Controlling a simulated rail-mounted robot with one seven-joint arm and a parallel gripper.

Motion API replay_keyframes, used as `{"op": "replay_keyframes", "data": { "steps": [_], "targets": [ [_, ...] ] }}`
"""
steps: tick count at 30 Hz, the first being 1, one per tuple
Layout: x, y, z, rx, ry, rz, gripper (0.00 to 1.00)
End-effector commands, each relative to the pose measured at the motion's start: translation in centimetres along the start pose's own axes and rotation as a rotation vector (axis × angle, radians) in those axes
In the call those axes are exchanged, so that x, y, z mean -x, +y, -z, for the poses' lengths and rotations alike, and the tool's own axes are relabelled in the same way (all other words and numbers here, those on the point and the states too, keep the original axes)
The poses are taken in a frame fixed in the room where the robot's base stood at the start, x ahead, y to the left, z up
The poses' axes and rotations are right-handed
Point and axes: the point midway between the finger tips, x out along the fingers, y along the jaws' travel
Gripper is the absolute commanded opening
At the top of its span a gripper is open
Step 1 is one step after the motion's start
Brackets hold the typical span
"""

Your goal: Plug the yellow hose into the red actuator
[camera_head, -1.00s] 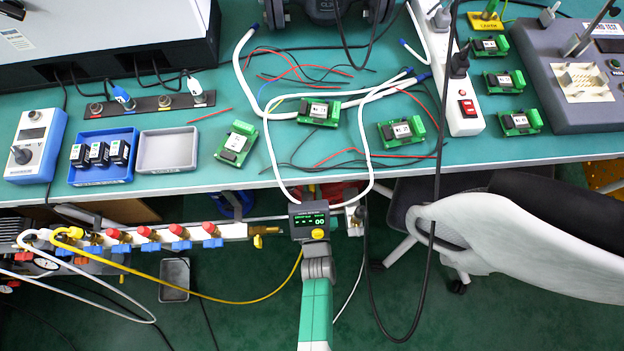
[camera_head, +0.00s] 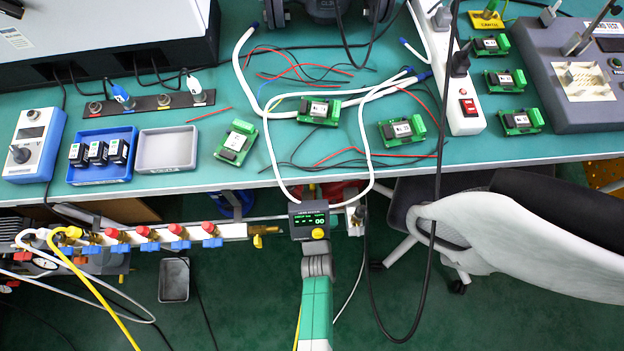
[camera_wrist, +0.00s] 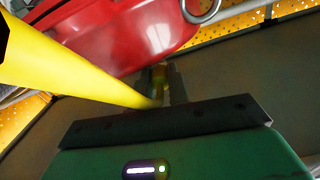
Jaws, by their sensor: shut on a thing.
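The yellow hose (camera_head: 95,285) runs from the valve manifold down out of the bottom of the head view. A short piece shows again beside my arm. In the wrist view the hose (camera_wrist: 75,75) crosses large from the left to my gripper (camera_wrist: 163,84), which is shut on it near its end. The red actuator (camera_wrist: 125,30) fills the upper part of the wrist view, just beyond the fingertips. In the head view only a little of the actuator (camera_head: 345,190) shows under the bench edge. The hose tip and any port are too hidden to tell whether they touch.
The manifold (camera_head: 225,231) with red and blue valves lies left of my arm. The bench (camera_head: 200,185) overhangs the work area. A black cable (camera_head: 368,290) hangs right of my arm, and a chair (camera_head: 510,235) stands further right. A small grey tray (camera_head: 174,280) lies below the manifold.

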Motion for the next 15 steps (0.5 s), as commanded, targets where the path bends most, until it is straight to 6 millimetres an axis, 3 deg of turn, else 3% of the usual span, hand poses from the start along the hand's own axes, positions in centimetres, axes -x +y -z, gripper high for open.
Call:
{"op": "replay_keyframes", "data": {
  "steps": [9,10,13,15],
  "targets": [
    [-0.51,-0.02,0.00,0.001,0.001,0.001,0.00],
    [-0.49,-0.03,0.03,0.001,0.001,0.001,0.23],
    [-0.48,-0.03,0.04,0.000,0.001,0.001,0.43],
    [-0.48,-0.02,0.04,0.000,0.001,0.001,0.43]
  ]
}}
